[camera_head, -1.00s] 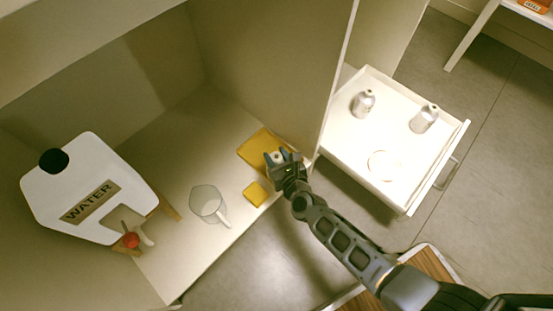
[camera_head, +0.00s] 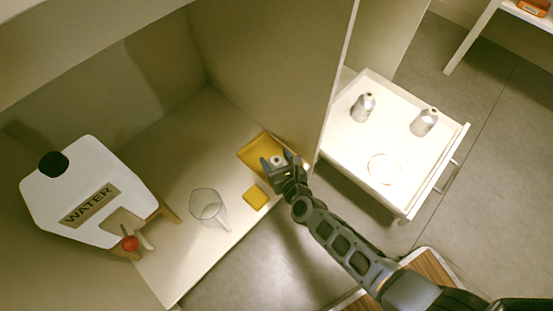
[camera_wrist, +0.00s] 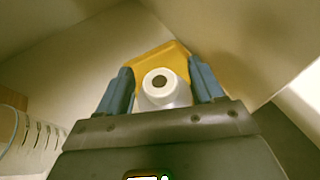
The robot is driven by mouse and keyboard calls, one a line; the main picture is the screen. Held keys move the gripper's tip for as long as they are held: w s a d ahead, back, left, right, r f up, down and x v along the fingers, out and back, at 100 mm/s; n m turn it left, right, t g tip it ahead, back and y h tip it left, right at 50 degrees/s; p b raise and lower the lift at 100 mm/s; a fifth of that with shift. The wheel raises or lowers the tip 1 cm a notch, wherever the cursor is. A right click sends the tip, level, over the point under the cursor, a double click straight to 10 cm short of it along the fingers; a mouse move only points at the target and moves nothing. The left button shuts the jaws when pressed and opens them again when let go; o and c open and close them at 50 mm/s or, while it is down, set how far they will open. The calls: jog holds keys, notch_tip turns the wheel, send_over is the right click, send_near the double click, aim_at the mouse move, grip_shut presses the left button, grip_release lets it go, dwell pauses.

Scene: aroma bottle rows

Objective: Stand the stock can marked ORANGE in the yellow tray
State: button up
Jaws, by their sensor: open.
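The yellow tray (camera_head: 251,152) lies on the cabinet floor against the partition; it also shows in the wrist view (camera_wrist: 165,56). A can with a pale round top and dark centre (camera_wrist: 160,88) stands upright between my gripper's fingers in the wrist view, with the tray around and behind it. Its top (camera_head: 277,160) shows in the head view over the tray. No label on it can be read. My gripper (camera_head: 279,161) is open at the tray, with a blue finger on each side of the can; the gripper also shows in the wrist view (camera_wrist: 162,90).
Two silver cans stand in the white drawer, one at the left (camera_head: 362,107) and one at the right (camera_head: 424,123), beside a faint ring (camera_head: 384,168). A yellow block (camera_head: 255,197), a clear pitcher (camera_head: 207,205) and a WATER jug (camera_head: 85,190) are left of my gripper. The partition (camera_head: 335,80) is close on the right.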

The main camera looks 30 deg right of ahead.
jog(key=d+p+v, duration=0.1)
jog(key=p+v, duration=0.3)
jog(key=v, duration=0.8)
jog(key=shift+a, duration=0.45)
jog(key=s+d+r+n+y, duration=0.1)
jog(key=s+d+r+n, duration=0.2)
jog(key=s+r+n, duration=1.7)
jog(key=r+n, duration=0.4)
jog(key=n, duration=0.2)
jog(key=s+r+n, duration=0.5)
jog(key=r+n, duration=0.4)
jog(key=n, duration=0.2)
jog(key=shift+s+a+r+t, duration=0.25)
jog(key=shift+s+a+t, duration=0.1)
jog(key=shift+a+t, duration=0.05)
